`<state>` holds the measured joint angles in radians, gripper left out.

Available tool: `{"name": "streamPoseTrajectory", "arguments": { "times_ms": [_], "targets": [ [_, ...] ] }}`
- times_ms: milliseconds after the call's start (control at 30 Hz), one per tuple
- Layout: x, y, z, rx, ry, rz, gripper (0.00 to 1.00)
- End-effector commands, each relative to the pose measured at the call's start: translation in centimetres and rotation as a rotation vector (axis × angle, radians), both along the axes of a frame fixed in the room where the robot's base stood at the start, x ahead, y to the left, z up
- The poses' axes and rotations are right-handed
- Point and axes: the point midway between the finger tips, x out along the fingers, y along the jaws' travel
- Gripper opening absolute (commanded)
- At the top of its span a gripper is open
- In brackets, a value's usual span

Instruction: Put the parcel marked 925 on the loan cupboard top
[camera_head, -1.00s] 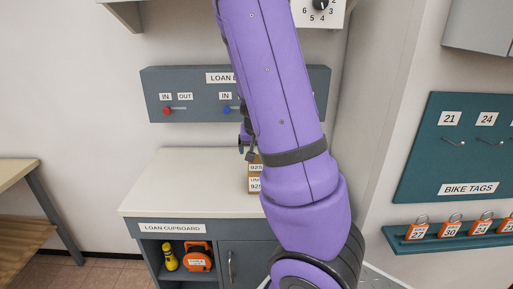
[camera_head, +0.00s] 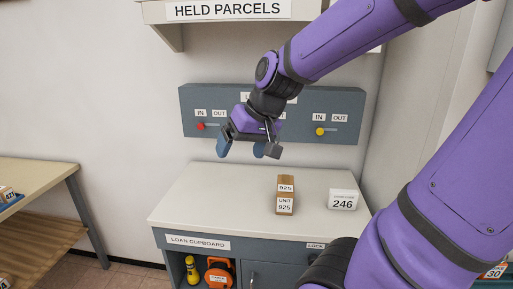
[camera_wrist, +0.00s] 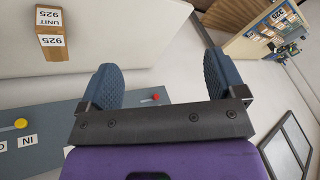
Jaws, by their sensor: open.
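The parcel marked 925 (camera_head: 285,196) is a small brown box with white labels. It stands on the pale top of the loan cupboard (camera_head: 225,195), right of the middle, and also shows at the upper left of the wrist view (camera_wrist: 52,34). My gripper (camera_head: 248,150) is open and empty, above the back of the cupboard top and in front of the grey switch panel. It is up and to the left of the parcel, clear of it. Its two blue fingers (camera_wrist: 165,85) stand apart in the wrist view with nothing between them.
A white card reading 246 (camera_head: 342,200) stands right of the parcel. The grey loan panel (camera_head: 345,105) with small levers is on the wall behind. A held parcels shelf (camera_head: 229,10) is above. A wooden table (camera_head: 40,172) stands at left. The cupboard top's left part is clear.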

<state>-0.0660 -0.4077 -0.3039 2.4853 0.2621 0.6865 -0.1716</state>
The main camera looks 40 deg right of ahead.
Motion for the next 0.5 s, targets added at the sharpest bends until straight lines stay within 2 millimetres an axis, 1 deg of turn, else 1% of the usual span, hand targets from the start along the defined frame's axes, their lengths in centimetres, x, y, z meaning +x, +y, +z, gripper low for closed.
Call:
{"name": "streamPoseTrajectory", "arguments": {
  "times_ms": [33,100,200,300,400,500],
  "targets": [
    [-1.3,0.9,1.1,-0.023,-0.015,0.033,0.89],
    [-3.0,2.1,2.2,-0.064,-0.026,0.076,0.89],
    [-5.5,3.4,3.4,-0.131,-0.036,0.121,0.89],
    [-7.6,4.3,4.3,-0.197,-0.046,0.149,0.89],
    [-9.0,4.8,4.7,-0.249,-0.051,0.163,0.89],
    [-9.9,5.1,4.9,-0.278,-0.054,0.168,0.89]
  ]
}}
